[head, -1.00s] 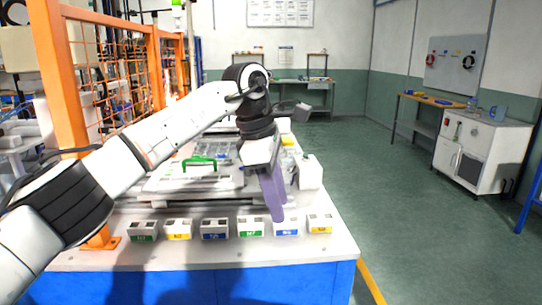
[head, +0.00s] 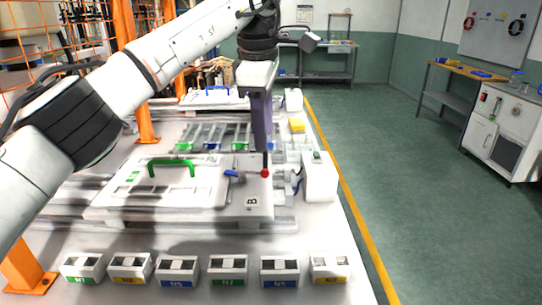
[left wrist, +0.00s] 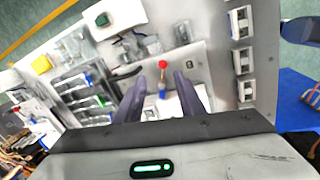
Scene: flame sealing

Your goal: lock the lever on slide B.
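Slide B (head: 252,218) is a light plate marked "B" near the middle of the bench in the head view. Its lever has a red ball knob (head: 265,173), with a blue piece (head: 231,173) to the left. My left gripper (head: 264,150) points down just above the knob and overlaps its stem in this view. In the left wrist view, its two purple fingers (left wrist: 160,90) are apart, with the red knob (left wrist: 162,64) seen between and beyond them. I cannot tell whether either finger touches the lever. My right gripper is not in view.
A plate with a green handle (head: 172,162) lies left of slide B. A white box (head: 319,178) stands close on the right. Several small labelled blocks (head: 228,268) line the front. A yellow block (head: 297,126) sits behind.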

